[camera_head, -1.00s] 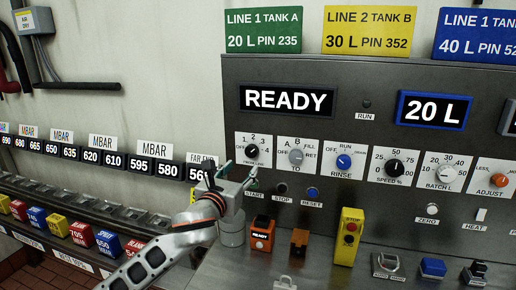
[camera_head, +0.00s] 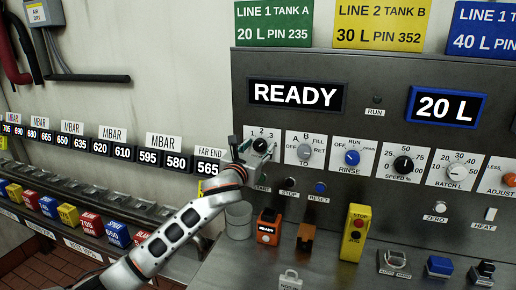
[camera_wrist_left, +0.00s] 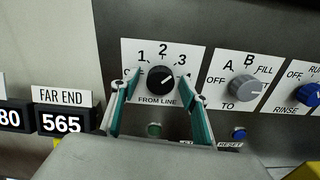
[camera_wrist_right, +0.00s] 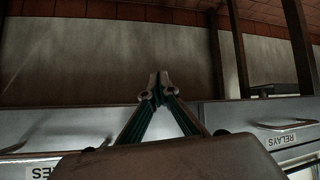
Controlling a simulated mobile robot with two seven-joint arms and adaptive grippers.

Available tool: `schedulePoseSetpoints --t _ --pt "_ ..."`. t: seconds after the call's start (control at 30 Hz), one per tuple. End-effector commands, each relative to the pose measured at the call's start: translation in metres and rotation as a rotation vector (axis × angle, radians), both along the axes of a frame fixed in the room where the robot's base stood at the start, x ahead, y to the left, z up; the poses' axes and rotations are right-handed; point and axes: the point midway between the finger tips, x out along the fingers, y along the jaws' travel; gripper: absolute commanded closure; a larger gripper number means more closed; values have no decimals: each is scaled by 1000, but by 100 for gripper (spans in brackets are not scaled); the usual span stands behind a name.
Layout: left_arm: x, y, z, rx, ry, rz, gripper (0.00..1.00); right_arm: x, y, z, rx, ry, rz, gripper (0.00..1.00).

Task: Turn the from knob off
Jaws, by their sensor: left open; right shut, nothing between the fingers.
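The FROM LINE knob is black and round on a white plate marked OFF, 1, 2, 3. It shows in the left wrist view (camera_wrist_left: 160,79) and in the head view (camera_head: 260,146). Its white mark seems to point up and right, toward the 3. My left gripper (camera_head: 247,150) is open, with its teal fingers on either side of the knob in the left wrist view (camera_wrist_left: 159,74). I cannot tell whether they touch it. My right gripper (camera_wrist_right: 158,88) is shut and empty, away from the panel.
The grey TO knob (camera_head: 304,152) and blue RINSE knob (camera_head: 352,157) sit to the right on the same panel. START, STOP and RESET buttons lie below.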

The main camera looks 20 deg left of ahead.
Motion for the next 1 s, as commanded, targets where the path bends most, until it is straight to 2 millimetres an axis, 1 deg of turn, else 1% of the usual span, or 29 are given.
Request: schedulePoseSetpoints --t 0.13,0.17,0.2,0.3,0.67,0.87,1.0 --pt "0 0 0 0 0 0 55 -1 0 -1 0 1 0 100" --pt "0 0 0 0 0 0 60 -1 0 -1 0 2 1 100" --pt "0 0 0 0 0 0 70 -2 0 -1 0 3 0 100" --pt "0 0 0 -1 0 0 93 -4 0 -2 0 6 2 100" --pt "0 0 0 -33 1 0 93 -6 0 -3 -6 9 11 100" --pt "0 0 0 -132 4 0 93 -6 0 -3 -6 9 11 100" --pt "0 0 0 -245 8 0 93 -6 0 -4 -5 10 10 100"
